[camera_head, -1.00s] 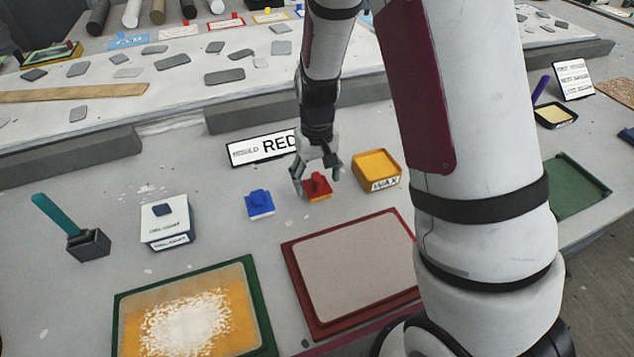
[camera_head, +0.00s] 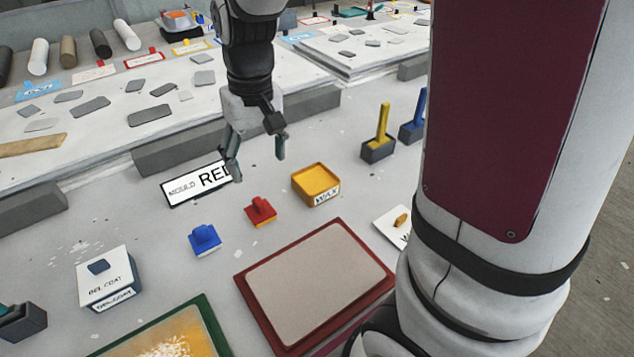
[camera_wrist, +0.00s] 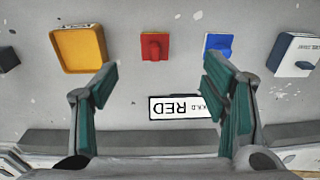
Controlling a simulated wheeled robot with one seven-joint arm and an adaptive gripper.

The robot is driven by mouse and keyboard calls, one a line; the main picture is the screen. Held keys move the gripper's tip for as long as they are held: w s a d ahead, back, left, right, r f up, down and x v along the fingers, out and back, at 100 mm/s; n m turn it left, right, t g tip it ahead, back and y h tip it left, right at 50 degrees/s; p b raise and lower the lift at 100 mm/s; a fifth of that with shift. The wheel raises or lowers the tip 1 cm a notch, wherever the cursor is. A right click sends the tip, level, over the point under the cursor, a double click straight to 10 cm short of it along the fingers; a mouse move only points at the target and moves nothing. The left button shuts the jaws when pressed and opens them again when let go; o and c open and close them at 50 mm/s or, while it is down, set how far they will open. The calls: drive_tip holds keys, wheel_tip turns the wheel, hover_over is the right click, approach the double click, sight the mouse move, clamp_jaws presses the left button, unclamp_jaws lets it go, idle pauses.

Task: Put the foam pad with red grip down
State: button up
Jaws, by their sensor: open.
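The foam pad with red grip (camera_head: 260,211) sits on the grey table between the blue-grip pad (camera_head: 205,239) and the yellow wax tub (camera_head: 317,184). My gripper (camera_head: 258,163) is open and empty, raised above the table behind the red pad and apart from it. In the wrist view the red grip (camera_wrist: 155,46) shows beyond the open fingers (camera_wrist: 158,82), roughly midway between them. No part of the red pad is hidden by the fingers there.
The "MOULD RED" sign (camera_head: 196,184) stands behind the pads. A red-framed mould (camera_head: 382,292) lies in front. The gel coat box (camera_head: 104,276) is at left, and two upright-handled blocks (camera_head: 377,150) are at right. A grey ledge (camera_head: 170,150) runs behind.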

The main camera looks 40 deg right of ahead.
drive_tip(key=s+r+t, duration=0.1)
drive_tip(key=s+r, duration=0.3)
drive_tip(key=s, duration=0.6)
drive_tip(key=s+r+t, duration=0.1)
drive_tip(key=s+r, duration=0.3)
drive_tip(key=s, duration=0.6)
drive_tip(key=shift+d+r+t, duration=0.2)
drive_tip(key=shift+d+t, duration=0.05)
drive_tip(key=shift+t, duration=0.15)
wheel_tip(320, 180, up, 2)
drive_tip(key=shift+r+t+p, duration=0.2)
drive_tip(key=shift+t+p, duration=0.1)
drive_tip(key=shift+p, duration=0.6)
drive_tip(key=shift+o, duration=0.4)
